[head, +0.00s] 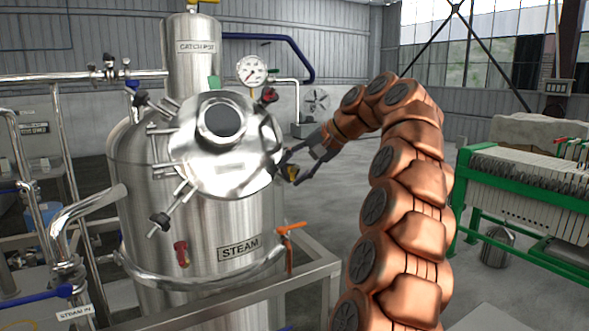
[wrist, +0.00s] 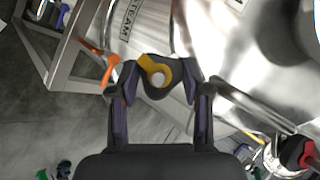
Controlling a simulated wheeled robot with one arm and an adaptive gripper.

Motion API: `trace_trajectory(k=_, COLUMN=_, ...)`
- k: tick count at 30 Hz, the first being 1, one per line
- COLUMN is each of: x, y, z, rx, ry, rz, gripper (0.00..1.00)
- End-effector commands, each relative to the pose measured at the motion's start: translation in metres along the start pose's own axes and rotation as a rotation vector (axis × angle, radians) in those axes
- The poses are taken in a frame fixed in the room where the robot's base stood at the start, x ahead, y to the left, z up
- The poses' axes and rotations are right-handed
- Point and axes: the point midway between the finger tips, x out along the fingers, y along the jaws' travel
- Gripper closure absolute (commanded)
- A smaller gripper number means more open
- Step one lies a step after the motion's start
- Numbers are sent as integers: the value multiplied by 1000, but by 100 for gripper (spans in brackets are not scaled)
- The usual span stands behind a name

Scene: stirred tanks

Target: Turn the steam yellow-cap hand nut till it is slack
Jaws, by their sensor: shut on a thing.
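The steel tank labelled STEAM (head: 240,249) stands left of centre in the head view, with its round lid (head: 205,165) tilted toward me. The yellow-cap hand nut (head: 292,171) is at the lid's right edge. In the wrist view the yellow nut (wrist: 148,63) shows between the fingertips, with a pale round end in its middle. My gripper (head: 287,165) reaches in from the right and is shut on this nut. In the wrist view both fingers of my gripper (wrist: 160,84) flank it. The fingers partly hide the nut, and I cannot tell how tight it is.
Other hand nuts sit around the lid, including a red-cap one (head: 270,95) and a black-cap one (head: 159,221). An orange valve handle (head: 291,227) is below my gripper. A metal frame rail (head: 235,295) runs in front. A green-framed filter press (head: 530,190) stands right.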

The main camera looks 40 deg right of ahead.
Motion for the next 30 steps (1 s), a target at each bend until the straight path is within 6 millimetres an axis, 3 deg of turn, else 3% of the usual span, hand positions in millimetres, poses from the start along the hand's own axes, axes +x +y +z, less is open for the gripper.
trace_trajectory(k=9, x=0, y=-2, z=1, rx=-4, ry=-1, rz=-2, gripper=87)
trace_trajectory(k=10, x=0, y=-2, z=1, rx=-4, ry=-2, rz=-2, gripper=51)
trace_trajectory(k=17, x=0, y=-1, z=0, rx=-2, ry=-1, rz=-1, gripper=27)
trace_trajectory(k=30, x=0, y=0, z=0, rx=0, ry=0, rz=-1, gripper=27)
